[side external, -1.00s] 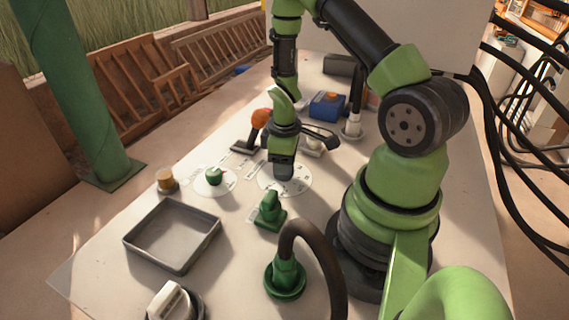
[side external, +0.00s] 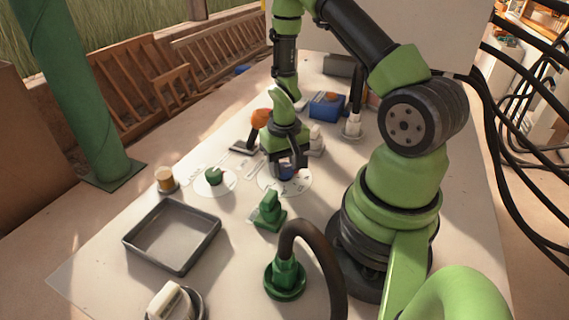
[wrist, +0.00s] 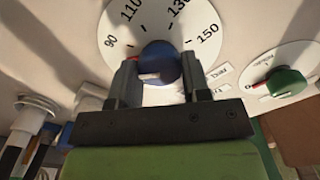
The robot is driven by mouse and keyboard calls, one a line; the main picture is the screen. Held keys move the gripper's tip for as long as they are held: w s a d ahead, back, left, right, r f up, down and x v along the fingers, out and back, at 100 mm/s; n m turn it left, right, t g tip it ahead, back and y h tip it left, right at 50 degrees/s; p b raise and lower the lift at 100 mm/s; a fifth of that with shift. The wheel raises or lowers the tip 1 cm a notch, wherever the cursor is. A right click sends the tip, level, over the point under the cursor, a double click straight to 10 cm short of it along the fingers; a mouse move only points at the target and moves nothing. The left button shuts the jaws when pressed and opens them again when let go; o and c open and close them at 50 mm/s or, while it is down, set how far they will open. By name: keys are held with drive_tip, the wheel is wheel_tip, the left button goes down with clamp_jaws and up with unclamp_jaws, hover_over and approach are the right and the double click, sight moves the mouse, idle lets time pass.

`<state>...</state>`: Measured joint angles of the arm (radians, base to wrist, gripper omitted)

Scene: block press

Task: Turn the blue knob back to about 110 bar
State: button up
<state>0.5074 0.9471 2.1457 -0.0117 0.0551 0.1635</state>
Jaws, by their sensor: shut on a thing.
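The blue knob (wrist: 160,62) sits at the centre of a white round dial (wrist: 165,22) marked 90, 110, 130 and 150. My gripper (wrist: 159,72) is shut on it, one finger on each side in the wrist view. A pale bar shows on the knob's face, and a small red mark shows beside the left finger, on the side of the 90. The fingers cover part of the dial, so I cannot tell the exact reading. In the side view my gripper (side external: 287,165) points down over the dial (side external: 264,187), with the blue knob (side external: 286,173) between its fingers.
A green knob (side external: 214,175) on a smaller dial stands to the left; it also shows in the wrist view (wrist: 287,82). A green fitting (side external: 269,211), an orange-topped lever (side external: 261,119), a blue box (side external: 326,105) and a grey tray (side external: 128,240) stand around.

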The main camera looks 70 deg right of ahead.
sight(284, 167)
drive_tip(key=m, duration=1.4)
drive_tip(key=shift+m, duration=0.4)
drive_tip(key=o, duration=0.9)
wheel_tip(284, 167, up, 10)
drive_tip(key=shift+f, duration=0.1)
